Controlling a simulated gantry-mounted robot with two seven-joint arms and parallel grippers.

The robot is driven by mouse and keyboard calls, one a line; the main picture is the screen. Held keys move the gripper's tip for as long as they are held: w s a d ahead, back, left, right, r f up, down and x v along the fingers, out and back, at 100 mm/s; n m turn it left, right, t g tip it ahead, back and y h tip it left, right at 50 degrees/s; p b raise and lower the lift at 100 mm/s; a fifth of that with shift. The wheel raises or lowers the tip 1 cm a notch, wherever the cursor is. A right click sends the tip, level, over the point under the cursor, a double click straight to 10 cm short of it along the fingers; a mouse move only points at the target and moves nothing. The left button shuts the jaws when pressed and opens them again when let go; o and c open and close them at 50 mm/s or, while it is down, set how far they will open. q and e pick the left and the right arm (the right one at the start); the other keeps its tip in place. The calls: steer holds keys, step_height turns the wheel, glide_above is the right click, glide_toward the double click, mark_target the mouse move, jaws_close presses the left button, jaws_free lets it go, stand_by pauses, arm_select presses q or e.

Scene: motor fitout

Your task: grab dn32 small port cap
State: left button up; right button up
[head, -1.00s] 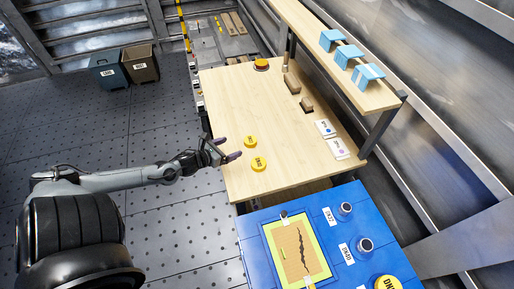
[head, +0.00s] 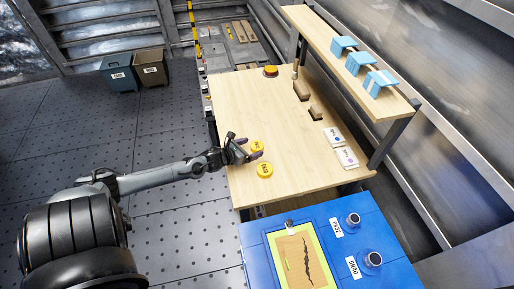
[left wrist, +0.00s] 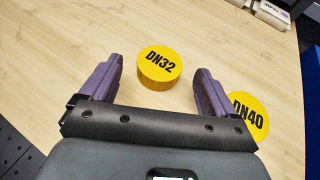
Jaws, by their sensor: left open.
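The yellow round DN32 cap (left wrist: 160,62) lies flat on the wooden table, label up. In the left wrist view it sits just ahead of and between the two purple fingertips, with a gap on both sides. In the head view it is the farther yellow cap (head: 257,146). My left gripper (head: 250,147) is open and empty at the DN32 cap. My right gripper is out of view.
A shelf with blue holders (head: 380,81) stands behind. A blue panel (head: 385,240) with two ports is in front.

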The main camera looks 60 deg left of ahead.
mark_target(256, 146)
arm_select(q)
steer(key=shift+x, duration=1.3)
arm_select(e)
steer(key=shift+a+f, duration=0.1)
steer(key=shift+f, duration=0.25)
arm_select(q)
steer(key=shift+c, duration=0.3)
steer(key=c, duration=1.1)
steer(key=shift+o, duration=0.2)
steer(key=shift+r, duration=0.1)
